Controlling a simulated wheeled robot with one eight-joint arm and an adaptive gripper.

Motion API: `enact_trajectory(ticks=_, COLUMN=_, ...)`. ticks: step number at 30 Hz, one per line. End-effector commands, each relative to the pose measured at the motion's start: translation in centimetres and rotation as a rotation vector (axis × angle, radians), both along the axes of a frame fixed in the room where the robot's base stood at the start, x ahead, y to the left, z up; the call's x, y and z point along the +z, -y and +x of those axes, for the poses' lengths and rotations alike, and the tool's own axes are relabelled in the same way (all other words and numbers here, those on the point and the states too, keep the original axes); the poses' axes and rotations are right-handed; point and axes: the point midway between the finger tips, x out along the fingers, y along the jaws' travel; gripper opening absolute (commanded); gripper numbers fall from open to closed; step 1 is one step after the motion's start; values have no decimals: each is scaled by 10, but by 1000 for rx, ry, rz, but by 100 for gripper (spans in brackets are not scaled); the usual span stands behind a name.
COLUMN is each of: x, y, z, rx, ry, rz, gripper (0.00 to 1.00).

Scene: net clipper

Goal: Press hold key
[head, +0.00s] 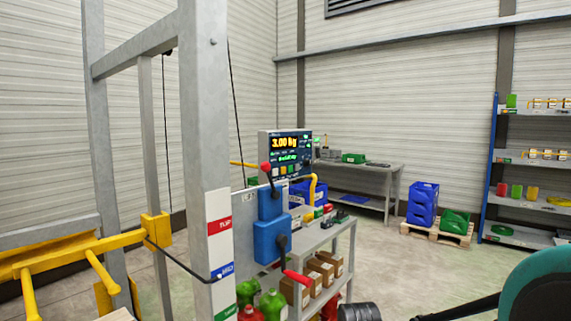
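A grey weighing indicator (264,155) stands in the middle of the head view. Its display (285,143) reads about 3.00 kg in orange digits, with smaller green text below. A row of small coloured keys (287,170) runs under the display. Their labels are too small to read, so I cannot tell which is the hold key. No fingertips of my gripper show in this view, and nothing is seen touching the keys.
A grey steel frame with yellow arms (75,250) fills the left. A blue box (270,240) with red-ended levers is below the indicator. A grey shelf cart (345,238) holds cartons. Blue crates (423,203) stand behind. Open floor lies right of the cart.

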Motion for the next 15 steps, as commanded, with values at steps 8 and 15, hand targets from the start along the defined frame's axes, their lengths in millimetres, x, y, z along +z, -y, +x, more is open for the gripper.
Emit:
enact_trajectory(ticks=8, x=0, y=0, z=0, rx=0, ry=0, rz=0, gripper=4)
enact_trajectory(ticks=15, x=0, y=0, z=0, rx=0, ry=0, rz=0, gripper=0)
